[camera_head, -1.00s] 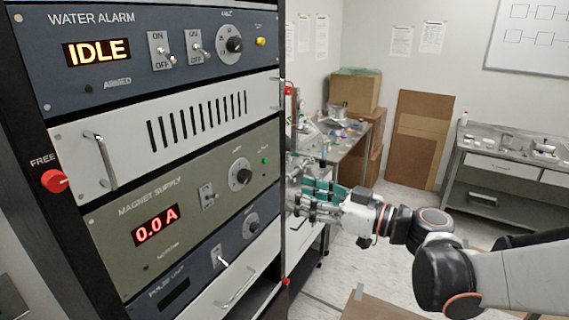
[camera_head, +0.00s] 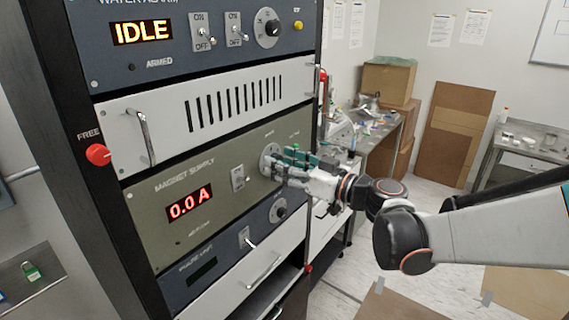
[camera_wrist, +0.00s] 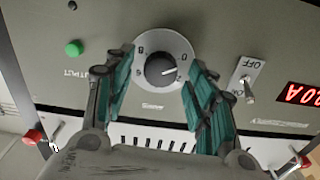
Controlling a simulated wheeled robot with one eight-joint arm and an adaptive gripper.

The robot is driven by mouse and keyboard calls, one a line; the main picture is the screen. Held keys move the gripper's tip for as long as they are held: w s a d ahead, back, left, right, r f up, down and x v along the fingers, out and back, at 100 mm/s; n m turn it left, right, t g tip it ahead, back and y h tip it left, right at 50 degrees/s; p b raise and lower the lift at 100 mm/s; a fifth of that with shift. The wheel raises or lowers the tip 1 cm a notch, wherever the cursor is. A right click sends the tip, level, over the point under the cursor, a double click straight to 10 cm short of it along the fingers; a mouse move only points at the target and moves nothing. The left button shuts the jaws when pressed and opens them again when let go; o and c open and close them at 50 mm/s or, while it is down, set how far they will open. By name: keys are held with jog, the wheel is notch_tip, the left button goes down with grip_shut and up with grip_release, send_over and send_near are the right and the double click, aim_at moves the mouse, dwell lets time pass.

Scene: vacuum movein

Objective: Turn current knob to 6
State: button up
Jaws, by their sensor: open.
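The magnet supply panel (camera_head: 225,172) is olive green, and its red display (camera_head: 189,204) reads 0.0 A. Its dark current knob (camera_wrist: 161,71) sits on a pale numbered dial in the wrist view, with its white pointer near the 0 end of the scale. In the head view my gripper hides most of the knob, and only part of the dial (camera_head: 268,158) shows. My gripper (camera_head: 280,163) is at the panel's right side; in the wrist view its teal fingers (camera_wrist: 160,85) are open, one on each side of the knob. I cannot tell whether they touch it.
A toggle switch (camera_wrist: 247,88) is close to the right-hand finger in the wrist view, and a green output button (camera_wrist: 74,48) is to the left. A red FREE button (camera_head: 98,154) is on the rack's left.

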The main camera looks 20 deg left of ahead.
jog(key=shift+a, duration=0.1)
jog(key=c, duration=1.1)
jog(key=shift+o, duration=0.2)
